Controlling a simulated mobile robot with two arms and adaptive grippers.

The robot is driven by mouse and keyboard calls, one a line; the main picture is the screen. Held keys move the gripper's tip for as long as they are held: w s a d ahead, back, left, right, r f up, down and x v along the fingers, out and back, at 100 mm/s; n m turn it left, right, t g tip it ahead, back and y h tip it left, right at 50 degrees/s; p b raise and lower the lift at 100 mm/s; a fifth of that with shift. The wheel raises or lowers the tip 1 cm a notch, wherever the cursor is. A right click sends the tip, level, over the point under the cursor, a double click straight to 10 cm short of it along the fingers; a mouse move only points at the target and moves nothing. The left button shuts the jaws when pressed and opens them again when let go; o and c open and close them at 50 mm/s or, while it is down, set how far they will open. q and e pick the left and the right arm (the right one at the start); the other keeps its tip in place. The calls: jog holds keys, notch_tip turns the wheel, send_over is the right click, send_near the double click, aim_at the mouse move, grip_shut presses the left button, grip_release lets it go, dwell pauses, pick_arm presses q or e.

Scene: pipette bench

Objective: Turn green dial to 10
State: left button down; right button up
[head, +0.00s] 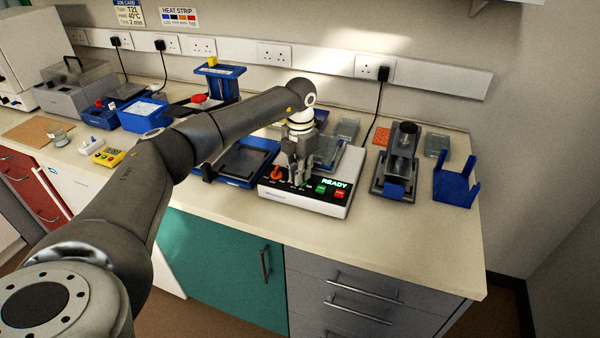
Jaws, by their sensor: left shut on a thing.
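A white device (290,200) with a black sloping front panel stands near the bench's front edge. The panel has an orange dial (277,173) at left, a green READY display (334,183), a green button (320,189) and a red button (339,194). My left gripper (299,182) points down at the panel, just right of the orange dial. Its fingers are shut on the green dial, which they hide almost wholly, so I cannot read its setting. My right gripper is not in view.
A blue tray (235,180) lies left of the device. A grey press-like stand (397,165) and a blue rack (455,186) stand to the right. A timer (108,156) and blue tip box (143,114) are further left. The bench's front right is clear.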

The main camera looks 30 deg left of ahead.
pick_arm(q)
jog(key=shift+r, duration=0.1)
jog(key=c, duration=1.6)
grip_release()
notch_tip(320, 180, up, 12)
